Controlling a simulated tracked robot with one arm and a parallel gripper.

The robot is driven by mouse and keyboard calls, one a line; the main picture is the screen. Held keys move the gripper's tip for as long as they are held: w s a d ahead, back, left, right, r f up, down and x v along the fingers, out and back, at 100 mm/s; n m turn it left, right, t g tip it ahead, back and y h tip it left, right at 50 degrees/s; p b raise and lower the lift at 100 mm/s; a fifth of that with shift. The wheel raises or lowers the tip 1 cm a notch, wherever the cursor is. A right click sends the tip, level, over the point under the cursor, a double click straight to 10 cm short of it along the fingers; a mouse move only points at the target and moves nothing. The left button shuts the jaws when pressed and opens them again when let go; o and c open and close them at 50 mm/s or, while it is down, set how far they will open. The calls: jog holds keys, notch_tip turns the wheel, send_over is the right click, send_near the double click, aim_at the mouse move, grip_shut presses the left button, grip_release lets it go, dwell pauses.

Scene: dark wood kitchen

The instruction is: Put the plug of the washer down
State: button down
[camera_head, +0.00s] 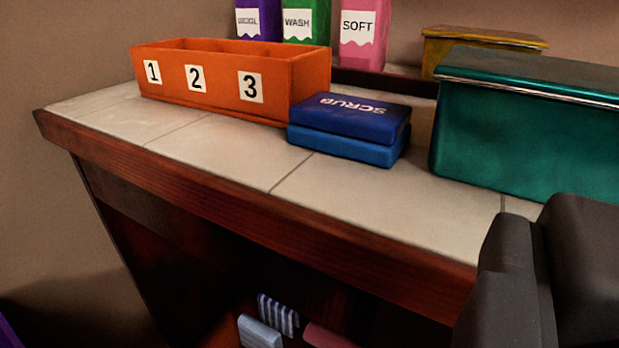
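Neither a washer nor its plug can be made out in this view. My gripper (538,245) shows as black parts at the lower right, in front of the counter's front edge and below the teal box. It is cut off by the picture's edge. I cannot tell whether it is open or shut, and nothing can be seen held in it.
A tiled counter (230,150) with a wooden edge holds an orange numbered box (290,80), blue SCRUB blocks (345,130), and a teal box (530,125). Labelled bottles (362,35) and a yellow box (470,45) stand behind. Folded cloths (260,333) lie below.

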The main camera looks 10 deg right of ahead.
jog(key=shift+w+r+p, duration=0.1)
jog(key=shift+w+p, duration=0.15)
jog(key=shift+p, duration=0.55)
jog(key=shift+w+a, duration=0.1)
jog(key=shift+w, duration=0.2)
jog(key=p, duration=0.2)
send_over(315, 212)
jog(key=shift+s+f, duration=0.1)
jog(key=shift+f, duration=0.7)
notch_tip(315, 212, down, 4)
jog(key=b, duration=0.3)
jog(key=shift+r+b, duration=0.15)
jog(key=shift+b, duration=0.2)
jog(key=shift+r, duration=0.1)
jog(key=c, duration=1.1)
grip_release()
